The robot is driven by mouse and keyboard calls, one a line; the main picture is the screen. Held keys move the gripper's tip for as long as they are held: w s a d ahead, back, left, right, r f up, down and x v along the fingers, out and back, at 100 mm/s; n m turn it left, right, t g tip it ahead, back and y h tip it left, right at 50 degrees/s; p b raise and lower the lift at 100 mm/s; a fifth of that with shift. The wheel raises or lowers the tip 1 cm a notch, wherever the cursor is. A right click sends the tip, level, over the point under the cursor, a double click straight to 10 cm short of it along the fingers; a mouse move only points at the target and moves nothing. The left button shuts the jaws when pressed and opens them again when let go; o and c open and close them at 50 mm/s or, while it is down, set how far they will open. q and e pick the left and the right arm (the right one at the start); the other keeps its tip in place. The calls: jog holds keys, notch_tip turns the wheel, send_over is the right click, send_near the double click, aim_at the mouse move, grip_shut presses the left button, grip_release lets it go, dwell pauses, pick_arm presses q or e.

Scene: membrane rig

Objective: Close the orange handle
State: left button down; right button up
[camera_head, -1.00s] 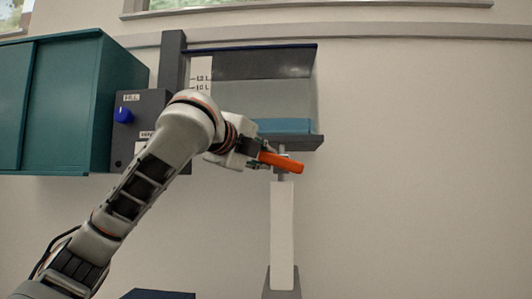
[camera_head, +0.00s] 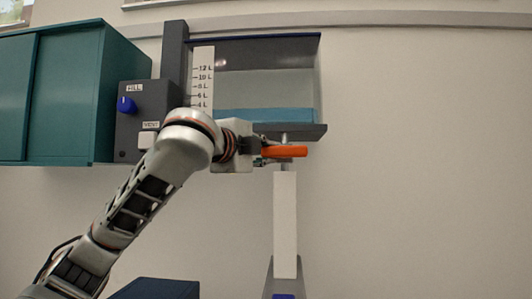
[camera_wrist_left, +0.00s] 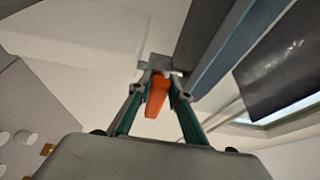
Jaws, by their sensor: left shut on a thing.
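The orange handle (camera_head: 285,152) sits on the valve under the clear tank (camera_head: 265,85) in the head view, and it lies about level, pointing right. My left gripper (camera_head: 264,152) reaches it from the left and is shut on its left part. In the left wrist view the handle (camera_wrist_left: 157,96) stands between the two fingers of my left gripper (camera_wrist_left: 160,88). A white vertical column (camera_head: 285,225) stands straight below the valve. My right gripper is not in view.
A grey control box (camera_head: 145,105) with a blue knob (camera_head: 126,105) is left of the tank. A teal cabinet (camera_head: 60,95) hangs farther left. A dark blue object (camera_head: 155,289) shows at the bottom. The wall area at right is clear.

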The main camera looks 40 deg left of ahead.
pick_arm(q)
jog(key=shift+f, duration=0.15)
jog(key=c, duration=1.8)
grip_release()
jog(key=shift+c, duration=0.2)
jog(key=shift+s, duration=0.1)
jog(key=s+d, duration=0.2)
jog(key=s, duration=0.9)
jog(key=shift+s, duration=0.3)
